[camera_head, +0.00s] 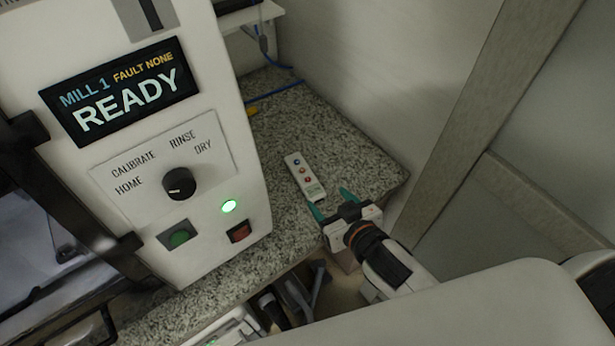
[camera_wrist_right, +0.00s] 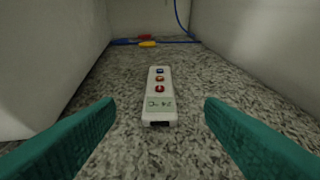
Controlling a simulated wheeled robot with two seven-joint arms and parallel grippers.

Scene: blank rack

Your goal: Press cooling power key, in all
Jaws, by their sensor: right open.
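A slim white remote (camera_head: 305,178) lies flat on the speckled counter, to the right of the mill. It has a blue key and two red-orange keys in a row, with a small display at its near end. In the right wrist view the remote (camera_wrist_right: 159,97) is centred, its display reading 24 °C upside down. The blue key (camera_wrist_right: 159,71) is at the far end. My right gripper (camera_head: 332,204) is open, its teal fingertips at the near end of the remote, apart from it. The right wrist view shows nothing between the fingers. My left gripper is not in view.
The mill (camera_head: 190,215) stands at left with a READY screen, a dial, a green button and a red button. A wall bounds the counter (camera_head: 345,150) behind. Blue cable and red and yellow pieces (camera_wrist_right: 147,43) lie at the back. Counter around the remote is clear.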

